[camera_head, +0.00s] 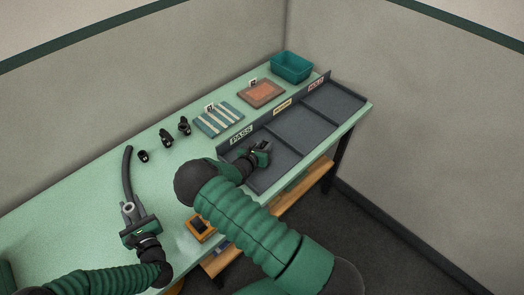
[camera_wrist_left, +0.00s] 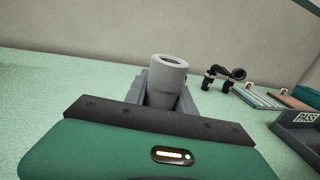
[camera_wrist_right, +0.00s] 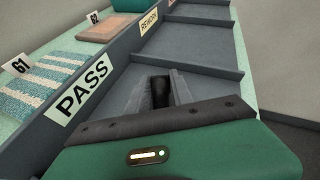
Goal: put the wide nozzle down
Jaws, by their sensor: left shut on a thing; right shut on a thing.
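My left gripper (camera_head: 129,213) is shut on a light grey hollow tube (camera_wrist_left: 166,80), held upright above the left part of the green table. A dark curved hose-like piece (camera_head: 127,170) shows just beyond it. My right gripper (camera_head: 260,151) is shut on a small black piece (camera_wrist_right: 160,90), mostly hidden between the fingers. It is over the PASS compartment of the grey divided tray (camera_head: 296,127); whether the piece touches the tray floor I cannot tell. Several small black fittings (camera_head: 166,138) stand at the table's back. Which piece is the wide nozzle I cannot tell.
A striped sample (camera_head: 218,120) and an orange-brown framed sample (camera_head: 261,93) lie behind the tray. A teal bin (camera_head: 291,67) stands at the far corner. An orange box (camera_head: 199,228) sits at the front edge.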

